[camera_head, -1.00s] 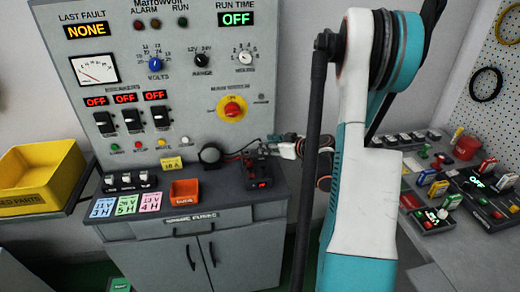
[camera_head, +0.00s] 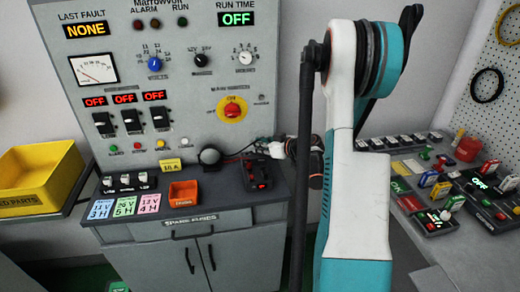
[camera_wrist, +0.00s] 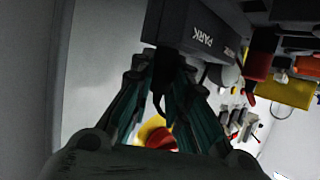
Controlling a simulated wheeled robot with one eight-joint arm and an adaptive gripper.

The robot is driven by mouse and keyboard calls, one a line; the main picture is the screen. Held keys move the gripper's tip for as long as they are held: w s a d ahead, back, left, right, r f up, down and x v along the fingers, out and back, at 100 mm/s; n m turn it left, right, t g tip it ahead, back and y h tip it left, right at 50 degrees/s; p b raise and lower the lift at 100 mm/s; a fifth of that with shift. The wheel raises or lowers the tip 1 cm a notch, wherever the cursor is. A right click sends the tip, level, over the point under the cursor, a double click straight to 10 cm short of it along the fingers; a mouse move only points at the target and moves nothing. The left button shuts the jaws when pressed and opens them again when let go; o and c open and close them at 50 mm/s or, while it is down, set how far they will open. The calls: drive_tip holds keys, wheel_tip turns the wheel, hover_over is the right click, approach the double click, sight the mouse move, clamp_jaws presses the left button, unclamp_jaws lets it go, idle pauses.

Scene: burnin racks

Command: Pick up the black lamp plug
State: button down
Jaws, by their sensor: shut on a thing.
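The black lamp plug (camera_wrist: 164,72) is between my fingertips in the wrist view, with a short dark lead hanging below it. My gripper (camera_wrist: 160,66) is shut on it, right beside a dark block marked PARK (camera_wrist: 200,38). I cannot tell whether the plug still touches that block. In the head view my gripper (camera_head: 277,149) is at the lower right of the panel, above the back right of the bench; the plug cannot be made out there.
The control panel (camera_head: 195,95) rises behind. A side bench with several small modules (camera_head: 435,195) is at right. A yellow bin (camera_head: 40,178) is at left.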

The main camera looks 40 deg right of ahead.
wheel_tip(320, 180, up, 20)
drive_tip(key=p, duration=0.6)
